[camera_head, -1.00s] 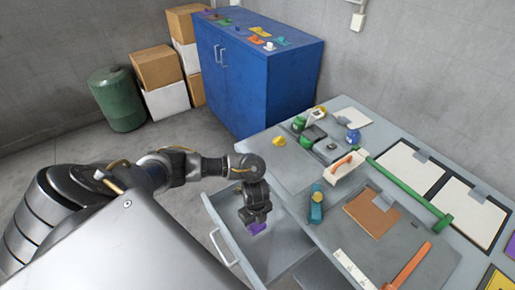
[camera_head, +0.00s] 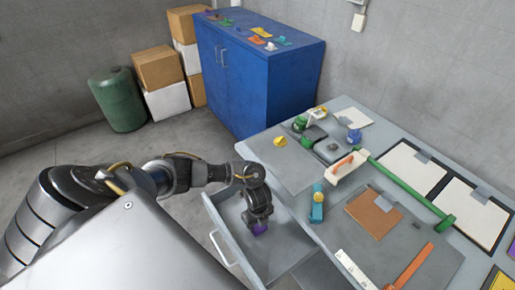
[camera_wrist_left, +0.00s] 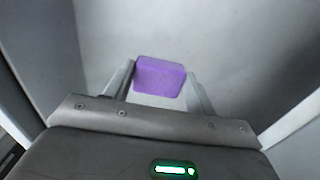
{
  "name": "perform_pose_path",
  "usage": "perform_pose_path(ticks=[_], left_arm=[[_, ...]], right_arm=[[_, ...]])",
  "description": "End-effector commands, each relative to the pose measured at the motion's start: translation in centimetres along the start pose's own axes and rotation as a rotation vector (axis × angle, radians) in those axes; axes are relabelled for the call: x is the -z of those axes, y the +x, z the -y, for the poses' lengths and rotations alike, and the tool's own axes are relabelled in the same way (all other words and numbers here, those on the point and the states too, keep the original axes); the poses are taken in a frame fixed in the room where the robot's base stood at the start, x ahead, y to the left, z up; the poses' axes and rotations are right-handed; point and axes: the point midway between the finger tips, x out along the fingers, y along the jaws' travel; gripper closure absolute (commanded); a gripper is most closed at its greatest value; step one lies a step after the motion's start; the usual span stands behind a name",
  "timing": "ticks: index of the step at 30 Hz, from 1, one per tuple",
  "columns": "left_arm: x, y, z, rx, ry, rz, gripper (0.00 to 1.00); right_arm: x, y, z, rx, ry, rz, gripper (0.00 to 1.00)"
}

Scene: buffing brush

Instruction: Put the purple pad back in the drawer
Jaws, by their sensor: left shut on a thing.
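The purple pad (camera_head: 260,229) is between the fingertips of my left gripper (camera_head: 259,226), which is shut on it. In the left wrist view the pad (camera_wrist_left: 159,77) shows as a small purple block between the two fingers of the left gripper (camera_wrist_left: 160,88). The open grey drawer (camera_head: 276,272) sticks out from the workbench, and the gripper and pad are over its inside. The wrist view shows the drawer's pale floor (camera_wrist_left: 230,35) behind the pad. I cannot tell whether the pad touches the floor. My right gripper is not in view.
A blue cabinet (camera_head: 233,85) stands behind. The drawer looks otherwise empty where visible.

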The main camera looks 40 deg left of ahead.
Motion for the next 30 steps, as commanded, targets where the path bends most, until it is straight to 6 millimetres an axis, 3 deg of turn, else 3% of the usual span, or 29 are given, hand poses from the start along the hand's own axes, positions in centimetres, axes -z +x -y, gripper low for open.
perform_pose_path(ticks=[2,3,7,19,30], left_arm=[[0.0,0.4,0.0,-0.001,0.0,0.0,0.69],[0.0,0.2,0.0,-0.001,0.0,0.0,0.39],[0.0,0.2,0.0,-0.001,0.0,0.0,0.23],[0.0,-0.8,0.0,0.001,0.002,-0.001,0.23],[0.0,-8.5,0.1,0.004,0.003,0.0,0.23]], right_arm=[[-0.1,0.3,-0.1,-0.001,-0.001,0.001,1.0],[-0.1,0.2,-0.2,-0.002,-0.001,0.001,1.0],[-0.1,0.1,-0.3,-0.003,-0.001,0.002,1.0],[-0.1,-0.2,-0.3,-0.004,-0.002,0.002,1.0],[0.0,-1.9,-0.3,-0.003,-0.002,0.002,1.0]])
